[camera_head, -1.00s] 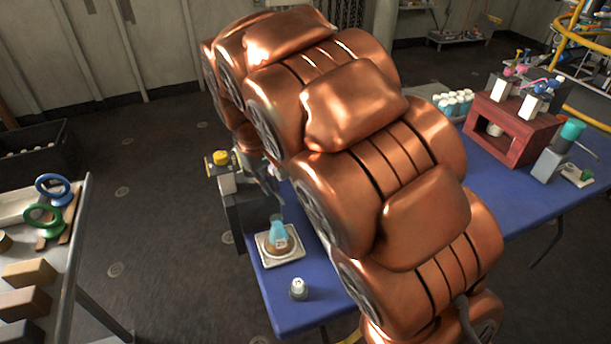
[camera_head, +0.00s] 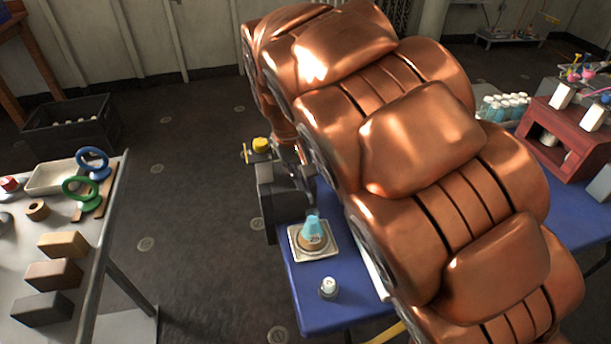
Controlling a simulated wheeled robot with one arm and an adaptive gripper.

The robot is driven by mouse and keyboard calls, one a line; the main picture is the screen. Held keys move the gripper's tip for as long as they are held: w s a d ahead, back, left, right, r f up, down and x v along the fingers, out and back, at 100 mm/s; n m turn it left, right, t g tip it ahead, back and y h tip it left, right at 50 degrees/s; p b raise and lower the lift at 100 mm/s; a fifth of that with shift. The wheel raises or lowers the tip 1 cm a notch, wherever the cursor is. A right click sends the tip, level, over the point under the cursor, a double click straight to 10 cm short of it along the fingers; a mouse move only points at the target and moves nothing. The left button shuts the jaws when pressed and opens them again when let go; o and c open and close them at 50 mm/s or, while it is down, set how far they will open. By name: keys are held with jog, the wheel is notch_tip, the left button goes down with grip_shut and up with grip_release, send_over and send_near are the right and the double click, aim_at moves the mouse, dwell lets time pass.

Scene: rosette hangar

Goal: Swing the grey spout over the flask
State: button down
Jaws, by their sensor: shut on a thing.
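The flask (camera_head: 313,238) is cone-shaped, with a light-blue upper part and a brown lower part bearing a label. It stands upright on a pale square tray (camera_head: 331,254) at the near left corner of the blue table. A dark grey machine (camera_head: 268,210) with a yellow knob (camera_head: 261,144) stands behind and left of it. My gripper (camera_head: 302,172) is small and partly hidden at the end of my copper arm, beside the machine. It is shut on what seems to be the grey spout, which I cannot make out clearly. Whether the spout's tip is over the flask's mouth is unclear.
A small white-capped jar (camera_head: 328,288) stands in front of the tray. My arm covers much of the blue table (camera_head: 315,310). A red stand (camera_head: 563,135) and white-capped bottles (camera_head: 505,106) are at the right. A grey bench (camera_head: 98,285) with blocks and rings is at the left.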

jog(key=c, duration=1.3)
grip_release()
jog(key=shift+o, duration=0.2)
jog(key=shift+r, duration=0.1)
notch_tip(320, 180, up, 12)
jog(key=a, duration=0.2)
jog(key=shift+s, duration=0.3)
